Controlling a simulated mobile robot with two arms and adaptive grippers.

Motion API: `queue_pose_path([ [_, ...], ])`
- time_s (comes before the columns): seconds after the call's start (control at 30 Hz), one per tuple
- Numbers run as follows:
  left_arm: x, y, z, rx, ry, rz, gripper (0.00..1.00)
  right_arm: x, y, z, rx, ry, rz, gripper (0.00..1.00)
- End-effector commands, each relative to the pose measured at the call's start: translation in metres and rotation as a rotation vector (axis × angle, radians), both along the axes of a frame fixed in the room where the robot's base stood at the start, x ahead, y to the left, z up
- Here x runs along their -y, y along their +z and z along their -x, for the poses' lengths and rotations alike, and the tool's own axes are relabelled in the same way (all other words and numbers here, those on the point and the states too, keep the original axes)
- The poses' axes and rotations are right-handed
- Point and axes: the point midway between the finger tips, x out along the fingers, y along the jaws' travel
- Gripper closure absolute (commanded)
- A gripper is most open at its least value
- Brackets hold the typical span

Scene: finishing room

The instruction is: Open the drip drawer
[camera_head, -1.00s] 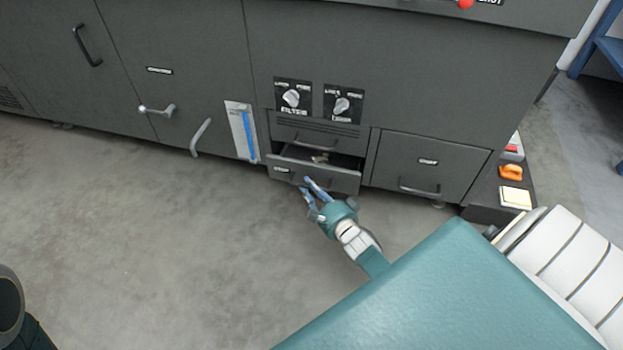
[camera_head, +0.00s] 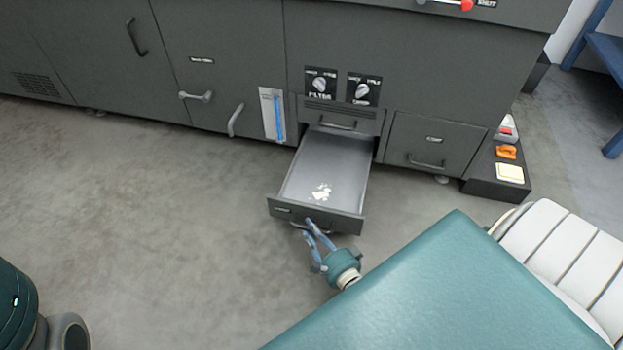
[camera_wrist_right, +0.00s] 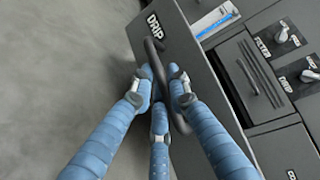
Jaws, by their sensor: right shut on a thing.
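The drip drawer (camera_head: 328,170) is pulled well out of the grey machine, low near the floor. Its tray is grey with some white bits lying near the front. Its front panel carries a small label that reads DRIP in the right wrist view (camera_wrist_right: 167,38). My right gripper (camera_head: 312,226) is at the front panel, its blue fingers closed around the dark bar handle (camera_wrist_right: 153,62). The fingers partly cover the handle in both views. My left gripper is not in view; only a dark teal part of my body shows at the lower left of the head view.
The grey machine (camera_head: 225,65) stands behind, with two knobs (camera_head: 340,87) above the drawer. A closed drawer (camera_head: 430,145) is to the right. A blue gauge (camera_head: 272,115) and levers are to the left. A low black step (camera_head: 496,178) holds small items. The floor left of the drawer is clear.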

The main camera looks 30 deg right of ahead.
Motion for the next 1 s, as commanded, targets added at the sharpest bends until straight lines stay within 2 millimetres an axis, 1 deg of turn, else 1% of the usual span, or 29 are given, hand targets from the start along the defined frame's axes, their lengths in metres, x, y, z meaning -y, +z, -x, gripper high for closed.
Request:
queue_pose_path([
  [0.1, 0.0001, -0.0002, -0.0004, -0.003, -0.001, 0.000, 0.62, -0.0003, 0.0000, 0.0029, 0.000, -0.003, -0.003, 1.00],
  [0.5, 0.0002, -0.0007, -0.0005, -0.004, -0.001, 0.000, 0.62, -0.0003, -0.0002, 0.0033, 0.000, -0.004, -0.002, 1.00],
  [0.53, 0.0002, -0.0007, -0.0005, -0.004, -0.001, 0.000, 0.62, -0.0002, -0.0002, 0.0031, 0.001, -0.004, -0.002, 0.78],
  [0.57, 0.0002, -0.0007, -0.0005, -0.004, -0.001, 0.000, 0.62, -0.0001, -0.0002, 0.0032, 0.001, -0.004, -0.002, 0.75],
  [0.87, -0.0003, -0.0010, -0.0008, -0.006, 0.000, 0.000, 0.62, -0.0013, 0.0013, 0.0019, 0.003, -0.003, 0.000, 0.75],
  [1.0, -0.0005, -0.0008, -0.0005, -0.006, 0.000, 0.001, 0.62, -0.0011, 0.0064, 0.0017, 0.005, -0.003, 0.000, 0.75],
])
